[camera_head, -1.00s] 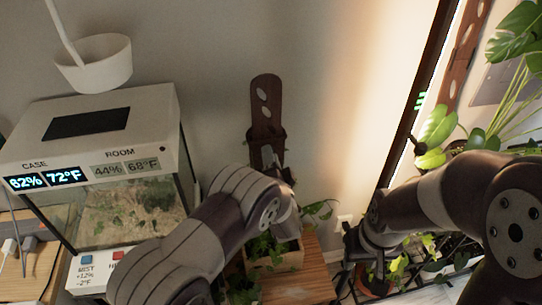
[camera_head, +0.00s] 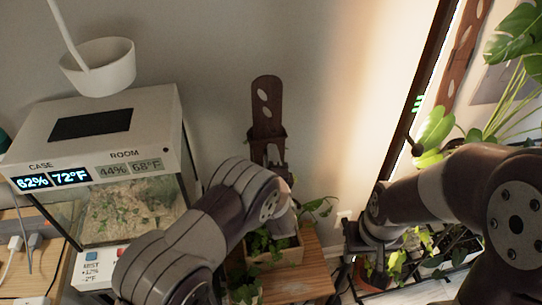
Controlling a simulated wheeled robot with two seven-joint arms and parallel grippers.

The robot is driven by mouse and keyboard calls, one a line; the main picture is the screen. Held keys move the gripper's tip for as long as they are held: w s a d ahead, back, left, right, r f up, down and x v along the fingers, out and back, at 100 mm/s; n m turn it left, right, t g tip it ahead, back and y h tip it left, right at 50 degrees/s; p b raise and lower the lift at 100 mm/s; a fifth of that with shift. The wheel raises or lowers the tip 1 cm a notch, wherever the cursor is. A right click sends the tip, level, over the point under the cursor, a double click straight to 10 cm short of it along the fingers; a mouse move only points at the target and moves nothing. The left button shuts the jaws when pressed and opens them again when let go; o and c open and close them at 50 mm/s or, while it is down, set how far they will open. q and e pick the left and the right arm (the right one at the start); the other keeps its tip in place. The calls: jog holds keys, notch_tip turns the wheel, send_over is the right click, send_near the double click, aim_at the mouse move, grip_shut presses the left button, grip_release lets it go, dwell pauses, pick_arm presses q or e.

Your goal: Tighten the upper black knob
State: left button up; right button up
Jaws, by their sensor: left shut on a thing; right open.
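My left arm (camera_head: 205,235) comes in from the lower left and bends in front of a brown upright bracket (camera_head: 267,105) with oval holes. Small dark parts show between the bracket's lower end and my arm, and I cannot tell whether they belong to my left gripper. The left fingertips and whatever is between them are hidden behind the arm. My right gripper (camera_head: 350,245) is dark, open and empty, above the floor to the right of a wooden planter (camera_head: 283,257). A small dark knob-like shape (camera_head: 412,141) shows by the dark post; I cannot tell whether it is the upper black knob.
A glass case (camera_head: 120,212) with a white lid and displays stands at the left, below a hanging white pot (camera_head: 100,66). The planter stands on a wooden table (camera_head: 315,275). Leafy plants (camera_head: 515,65) and a second brown bracket (camera_head: 465,40) fill the right.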

pick_arm(q)
jog(key=shift+f, duration=0.1)
dwell(0.4)
jog(key=o, duration=1.1)
jog(key=shift+c, duration=0.2)
jog(key=s+d+b, duration=0.1)
jog(key=s+b, duration=0.1)
jog(key=s, duration=1)
jog(key=shift+s+d+f, duration=0.2)
jog(key=shift+s+d, duration=0.05)
jog(key=shift+s, duration=0.05)
